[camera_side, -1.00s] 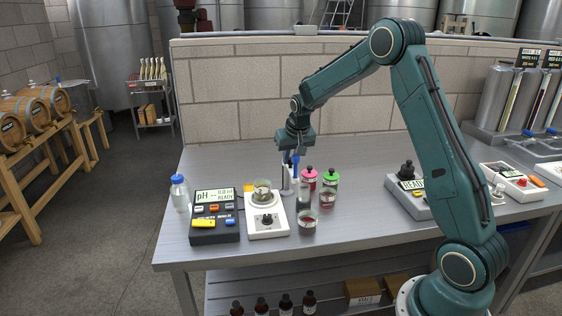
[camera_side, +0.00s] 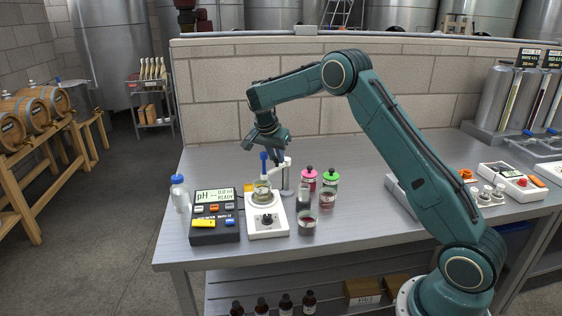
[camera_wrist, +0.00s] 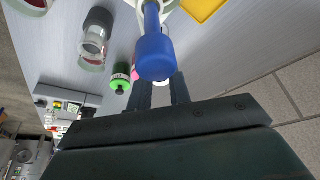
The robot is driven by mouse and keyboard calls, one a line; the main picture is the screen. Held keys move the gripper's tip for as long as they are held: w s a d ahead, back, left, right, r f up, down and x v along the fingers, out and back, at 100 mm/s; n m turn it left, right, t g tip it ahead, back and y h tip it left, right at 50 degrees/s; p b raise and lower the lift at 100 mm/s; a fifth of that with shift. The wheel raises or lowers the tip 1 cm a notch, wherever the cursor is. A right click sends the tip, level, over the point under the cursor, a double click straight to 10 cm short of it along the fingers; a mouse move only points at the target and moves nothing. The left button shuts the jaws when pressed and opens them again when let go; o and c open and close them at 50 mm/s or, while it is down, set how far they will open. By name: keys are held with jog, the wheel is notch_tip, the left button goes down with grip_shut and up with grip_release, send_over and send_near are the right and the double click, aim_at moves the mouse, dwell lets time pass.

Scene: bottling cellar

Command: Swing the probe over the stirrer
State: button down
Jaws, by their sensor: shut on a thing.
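The pH probe with its blue cap (camera_side: 263,156) hangs upright from a white swing arm (camera_side: 279,164) on a metal stand post (camera_side: 286,181). In the side view the probe stands over the glass beaker (camera_side: 262,191) on the white stirrer (camera_side: 268,221); I cannot tell how deep its tip reaches. My gripper (camera_side: 276,157) is just above the swing arm, shut on it between the blue cap and the post. In the wrist view the blue cap (camera_wrist: 155,53) is close beyond my fingers (camera_wrist: 161,88); the grip itself is largely hidden.
The pH meter (camera_side: 215,222) sits left of the stirrer, with a blue-capped bottle (camera_side: 180,193) beyond it. Pink-topped (camera_side: 309,173) and green-topped (camera_side: 330,177) bottles and a small jar of red liquid (camera_side: 307,226) stand close right.

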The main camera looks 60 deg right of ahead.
jog(key=shift+w+m, duration=0.25)
jog(key=shift+m, duration=0.25)
jog(key=c, duration=1.3)
grip_release()
jog(key=shift+r, duration=0.1)
jog(key=v, duration=1.1)
jog(key=shift+w+r, duration=0.3)
jog(key=shift+r, duration=0.05)
jog(key=shift+a, duration=0.15)
jog(key=shift+r, duration=0.15)
